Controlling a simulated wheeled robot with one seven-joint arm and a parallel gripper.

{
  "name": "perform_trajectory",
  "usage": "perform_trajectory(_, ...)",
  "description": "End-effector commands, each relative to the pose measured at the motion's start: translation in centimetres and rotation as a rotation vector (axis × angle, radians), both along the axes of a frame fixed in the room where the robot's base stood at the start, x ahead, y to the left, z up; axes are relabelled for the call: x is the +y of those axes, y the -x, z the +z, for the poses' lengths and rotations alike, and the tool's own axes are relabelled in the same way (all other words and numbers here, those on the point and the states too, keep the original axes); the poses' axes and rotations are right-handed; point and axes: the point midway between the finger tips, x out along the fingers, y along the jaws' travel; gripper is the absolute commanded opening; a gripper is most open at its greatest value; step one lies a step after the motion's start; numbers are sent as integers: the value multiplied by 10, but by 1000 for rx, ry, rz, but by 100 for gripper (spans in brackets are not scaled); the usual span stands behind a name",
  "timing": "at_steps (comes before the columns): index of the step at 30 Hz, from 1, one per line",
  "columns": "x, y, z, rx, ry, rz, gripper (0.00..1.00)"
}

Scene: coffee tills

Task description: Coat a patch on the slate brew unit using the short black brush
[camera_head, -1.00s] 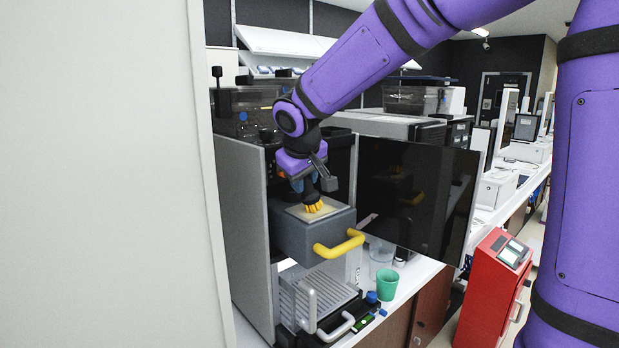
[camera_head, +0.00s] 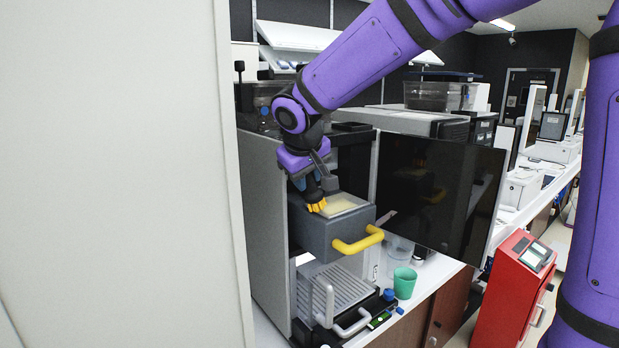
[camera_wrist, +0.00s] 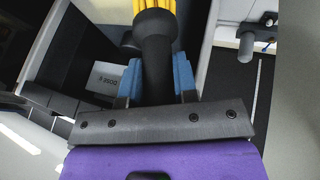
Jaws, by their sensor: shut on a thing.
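The slate brew unit (camera_head: 322,240) is a dark grey block with a yellow handle (camera_head: 357,243), sticking out of the open machine. A pale cream patch (camera_head: 346,204) lies on its top. My gripper (camera_head: 310,186) is above the unit's left part, pointing down, shut on the short black brush. The brush's yellow bristles (camera_head: 316,207) are at the patch's left edge and appear to touch the top; exact contact cannot be told. In the wrist view, the brush's black handle (camera_wrist: 156,52) sits between the blue fingers, with the bristles (camera_wrist: 153,12) beyond.
The machine's dark door (camera_head: 437,197) stands open to the right. A metal drip tray (camera_head: 338,288), a green cup (camera_head: 404,283) and a clear cup (camera_head: 398,250) are below. A white panel (camera_head: 110,170) fills the left. A red terminal (camera_head: 519,285) stands at right.

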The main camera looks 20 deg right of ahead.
Motion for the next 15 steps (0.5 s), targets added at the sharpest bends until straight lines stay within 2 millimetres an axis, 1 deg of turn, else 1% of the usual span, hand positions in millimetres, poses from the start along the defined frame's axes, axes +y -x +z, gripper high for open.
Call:
perform_trajectory(3,2,-6,-1,1,0,0,0)
perform_trajectory(6,0,-8,0,-1,-1,-1,0)
perform_trajectory(15,-23,-15,1,-2,0,-4,0)
